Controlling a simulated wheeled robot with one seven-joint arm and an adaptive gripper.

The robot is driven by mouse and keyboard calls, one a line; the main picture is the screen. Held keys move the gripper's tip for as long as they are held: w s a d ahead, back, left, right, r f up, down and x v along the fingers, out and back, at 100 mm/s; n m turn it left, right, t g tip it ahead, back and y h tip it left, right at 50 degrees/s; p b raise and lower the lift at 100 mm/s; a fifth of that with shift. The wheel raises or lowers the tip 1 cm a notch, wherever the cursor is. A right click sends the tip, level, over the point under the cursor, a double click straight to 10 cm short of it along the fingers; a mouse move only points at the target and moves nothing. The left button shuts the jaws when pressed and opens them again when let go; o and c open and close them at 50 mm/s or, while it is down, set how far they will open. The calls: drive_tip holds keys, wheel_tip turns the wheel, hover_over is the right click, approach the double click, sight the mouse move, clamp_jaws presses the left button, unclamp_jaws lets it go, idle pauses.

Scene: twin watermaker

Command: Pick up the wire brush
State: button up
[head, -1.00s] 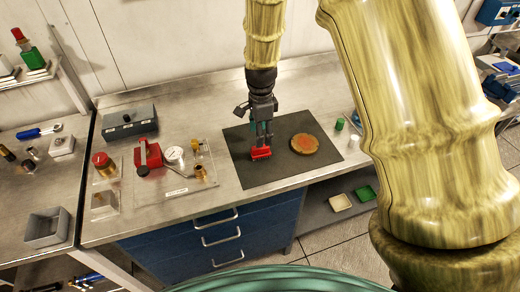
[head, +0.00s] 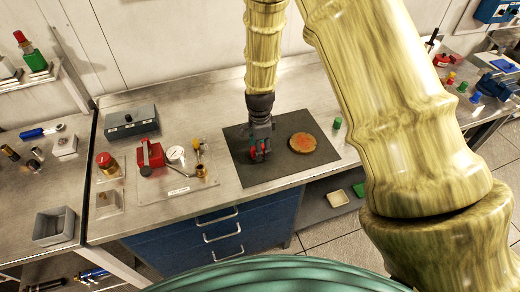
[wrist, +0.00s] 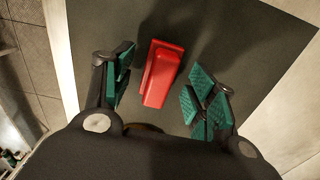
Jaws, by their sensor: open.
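The wire brush (wrist: 161,75) appears as a red block-shaped body lying on the dark mat (wrist: 230,35); no bristles show. In the head view only small red parts of the brush (head: 253,153) show, the rest hidden by my gripper. My gripper (head: 261,156) points down over the left part of the mat. In the wrist view my gripper (wrist: 160,78) is open, with green-padded fingers on the left and right of the brush. Gaps show on both sides, so the fingers appear apart from it. Its height above the mat is hard to tell.
A round rusty disc (head: 302,143) lies on the mat to the right of my gripper. A green cylinder (head: 337,123) stands just beyond the mat. A clear board (head: 185,190) with a red device, gauge and fittings is to the left. The bench's front edge is close to the mat.

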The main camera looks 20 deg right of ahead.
drive_tip(key=shift+c, duration=0.5)
drive_tip(key=c, duration=1)
drive_tip(key=shift+c, duration=0.2)
drive_tip(key=shift+r, duration=0.1)
drive_tip(key=shift+r+b, duration=1.1)
drive_tip(key=shift+r, duration=0.25)
drive_tip(key=shift+s+d+r+b, duration=0.1)
drive_tip(key=shift+s+r+b, duration=0.1)
drive_tip(key=shift+s+b, duration=0.1)
drive_tip(key=s+d+r+b, duration=0.1)
drive_tip(key=s+d+b, duration=0.1)
drive_tip(key=s, duration=0.5)
drive_tip(key=s+d+b, duration=0.3)
drive_tip(key=s, duration=0.4)
drive_tip(key=shift+s+r, duration=0.3)
drive_tip(key=shift+r, duration=0.05)
